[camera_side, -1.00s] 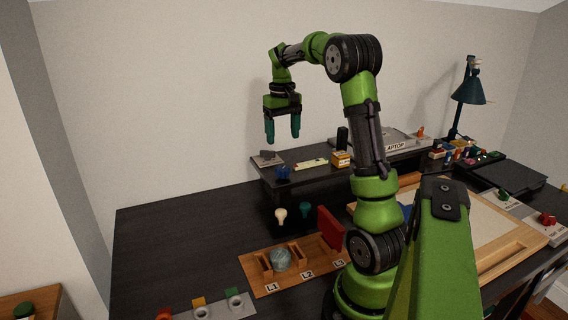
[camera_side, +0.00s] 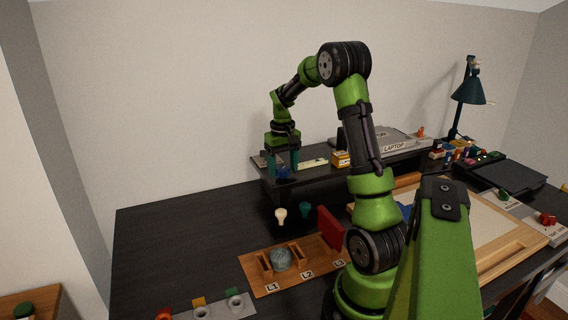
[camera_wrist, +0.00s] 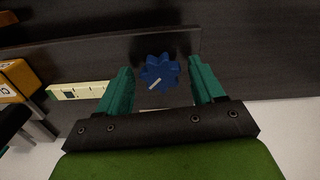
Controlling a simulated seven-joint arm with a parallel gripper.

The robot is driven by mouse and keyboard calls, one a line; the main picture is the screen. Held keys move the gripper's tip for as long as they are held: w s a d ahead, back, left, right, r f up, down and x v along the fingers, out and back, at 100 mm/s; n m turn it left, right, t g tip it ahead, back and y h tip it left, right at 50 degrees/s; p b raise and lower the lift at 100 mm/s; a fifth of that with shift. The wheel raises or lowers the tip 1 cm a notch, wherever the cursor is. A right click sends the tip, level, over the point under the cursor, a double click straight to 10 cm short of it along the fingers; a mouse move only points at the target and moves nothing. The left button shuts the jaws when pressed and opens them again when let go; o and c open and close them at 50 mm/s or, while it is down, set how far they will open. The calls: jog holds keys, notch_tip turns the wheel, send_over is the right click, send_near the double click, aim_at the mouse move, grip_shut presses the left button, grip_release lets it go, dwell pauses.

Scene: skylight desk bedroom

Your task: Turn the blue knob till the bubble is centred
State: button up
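The blue knob (camera_side: 283,174) is at the front edge of the raised shelf, below my gripper (camera_side: 283,170). In the wrist view the lobed blue knob (camera_wrist: 160,72) has a white pointer line toward the lower left. My open gripper (camera_wrist: 160,68) has one teal finger on each side of it, with gaps showing; I see no contact. The pale yellow level strip (camera_wrist: 88,90) lies left of the knob in the wrist view, and right of it in the side view (camera_side: 313,163). A dark mark shows toward the strip's left end in the wrist view; I cannot make out the bubble.
A cream knob (camera_side: 280,215) and a green knob (camera_side: 305,209) sit below the shelf. The desk's left part is clear.

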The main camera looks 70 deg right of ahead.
aim_at(282, 169)
jog(key=c, duration=0.9)
jog(key=shift+m, duration=1.9)
jog(key=shift+f, duration=0.1)
jog(key=o, duration=1.1)
notch_tip(282, 169, up, 17)
jog(key=shift+w+a, duration=0.1)
